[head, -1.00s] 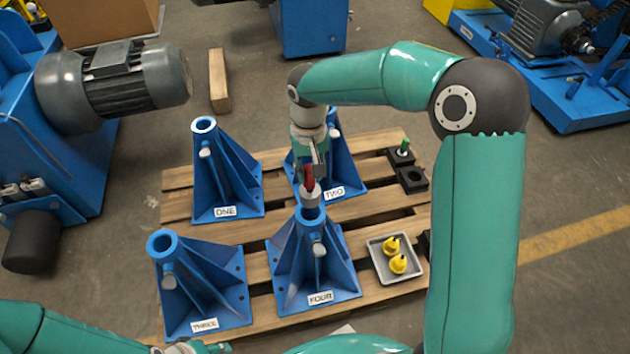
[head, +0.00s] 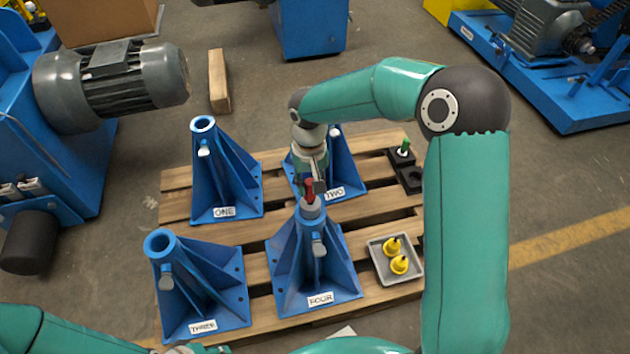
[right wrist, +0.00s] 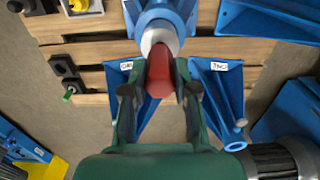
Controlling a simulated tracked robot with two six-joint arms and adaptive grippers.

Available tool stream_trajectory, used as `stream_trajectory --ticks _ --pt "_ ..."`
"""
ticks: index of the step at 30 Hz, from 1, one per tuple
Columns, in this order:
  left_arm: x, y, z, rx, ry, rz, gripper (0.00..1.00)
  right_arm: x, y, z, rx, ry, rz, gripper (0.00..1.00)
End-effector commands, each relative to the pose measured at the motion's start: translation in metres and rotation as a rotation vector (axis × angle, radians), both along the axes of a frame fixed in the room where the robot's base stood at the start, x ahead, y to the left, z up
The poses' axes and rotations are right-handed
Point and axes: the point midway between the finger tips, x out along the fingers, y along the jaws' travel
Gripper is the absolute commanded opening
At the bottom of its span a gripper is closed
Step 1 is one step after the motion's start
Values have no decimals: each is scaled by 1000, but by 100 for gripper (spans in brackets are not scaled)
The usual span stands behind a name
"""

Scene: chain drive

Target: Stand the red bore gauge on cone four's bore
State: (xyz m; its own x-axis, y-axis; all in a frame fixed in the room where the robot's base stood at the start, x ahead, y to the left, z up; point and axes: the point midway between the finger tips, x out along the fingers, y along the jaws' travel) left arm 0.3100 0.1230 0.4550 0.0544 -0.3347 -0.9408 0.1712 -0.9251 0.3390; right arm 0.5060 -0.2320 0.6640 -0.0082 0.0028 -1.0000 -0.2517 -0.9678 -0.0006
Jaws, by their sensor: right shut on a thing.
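The red bore gauge (head: 309,188) has a red handle and a grey lower body. It is upright at the top of cone four (head: 306,262), whose front label reads FOUR. My right gripper (head: 314,183) is shut on the red handle.
Cones one (head: 222,175), two (head: 342,165) and three (head: 200,285) stand around it on the wooden pallet (head: 180,207). A grey tray (head: 382,271) with yellow plugs is to the right. Black blocks (head: 410,180), one with a green-handled piece (head: 403,148), stand behind the tray.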

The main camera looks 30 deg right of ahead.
Motion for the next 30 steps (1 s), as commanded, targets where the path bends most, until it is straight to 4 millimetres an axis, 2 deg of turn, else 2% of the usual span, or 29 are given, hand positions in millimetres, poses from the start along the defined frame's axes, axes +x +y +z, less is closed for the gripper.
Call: stream_trajectory --ticks 7,8,12,23,27,30 --pt "0 0 -2 0 0 0 40 1 0 -2 0 -3 -1 0" --pt "0 0 -3 0 0 0 40 0 0 -4 0 0 0 32" --pt "0 0 -3 0 0 0 40 0 0 -3 0 0 0 53" --pt "0 0 0 0 0 0 40 0 0 0 0 0 0 53" --pt "0 0 12 0 0 0 40 0 0 14 0 -1 0 53" --pt "0 0 12 0 0 0 40 1 0 29 0 -4 0 53"
